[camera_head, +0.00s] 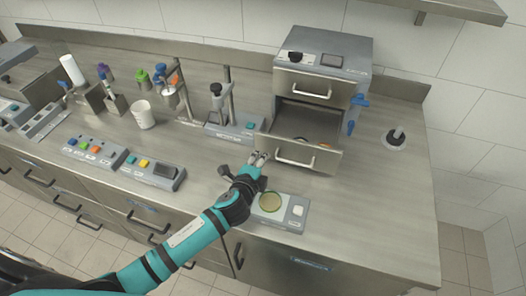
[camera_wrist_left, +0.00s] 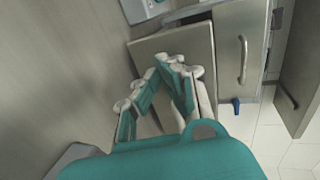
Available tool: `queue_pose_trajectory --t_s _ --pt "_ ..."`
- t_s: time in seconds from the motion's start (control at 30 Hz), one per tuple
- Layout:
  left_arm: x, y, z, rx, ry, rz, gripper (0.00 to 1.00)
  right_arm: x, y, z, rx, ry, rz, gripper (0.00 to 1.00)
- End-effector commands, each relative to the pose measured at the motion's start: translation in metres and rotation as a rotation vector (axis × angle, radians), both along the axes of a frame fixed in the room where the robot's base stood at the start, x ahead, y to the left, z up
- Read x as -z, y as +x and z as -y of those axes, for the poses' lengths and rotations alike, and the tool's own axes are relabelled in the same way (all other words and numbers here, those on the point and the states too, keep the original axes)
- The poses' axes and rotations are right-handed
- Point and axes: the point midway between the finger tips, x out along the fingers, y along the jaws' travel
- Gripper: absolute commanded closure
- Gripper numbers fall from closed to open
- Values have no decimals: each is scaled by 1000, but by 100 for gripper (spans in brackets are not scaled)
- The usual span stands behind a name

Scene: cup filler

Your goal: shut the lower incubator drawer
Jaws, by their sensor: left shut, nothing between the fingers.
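The grey incubator (camera_head: 322,55) stands at the back of the counter with two drawers. Its upper drawer (camera_head: 304,87) is shut. Its lower drawer (camera_head: 299,152) is pulled out, and some small items show inside it. My left gripper (camera_head: 258,157) is shut and empty in front of the left part of the lower drawer's front, left of its handle. In the left wrist view the closed fingertips (camera_wrist_left: 172,62) lie over the lower drawer front (camera_wrist_left: 148,48); I cannot tell whether they touch it. My right gripper is not in view.
A scale with a round dish (camera_head: 271,203) sits on the counter just right of my left wrist. A stirrer-like device (camera_head: 228,120) stands left of the incubator. Blue clips (camera_head: 352,126) hang on the incubator's right side. The counter at the right is mostly clear.

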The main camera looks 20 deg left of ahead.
Motion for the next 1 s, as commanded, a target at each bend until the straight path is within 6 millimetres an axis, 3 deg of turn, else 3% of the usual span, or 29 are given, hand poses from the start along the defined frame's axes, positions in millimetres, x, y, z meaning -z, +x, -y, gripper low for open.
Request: queue_pose_trajectory --t_s 0.2,0.73,0.87,1.0 --pt "0 19 1 1 1 -1 100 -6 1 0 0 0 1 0" --pt "0 26 1 0 0 0 100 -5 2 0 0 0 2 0" --pt "0 41 2 -1 -1 2 100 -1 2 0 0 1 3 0" --pt "0 68 2 -1 0 3 100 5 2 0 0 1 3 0"
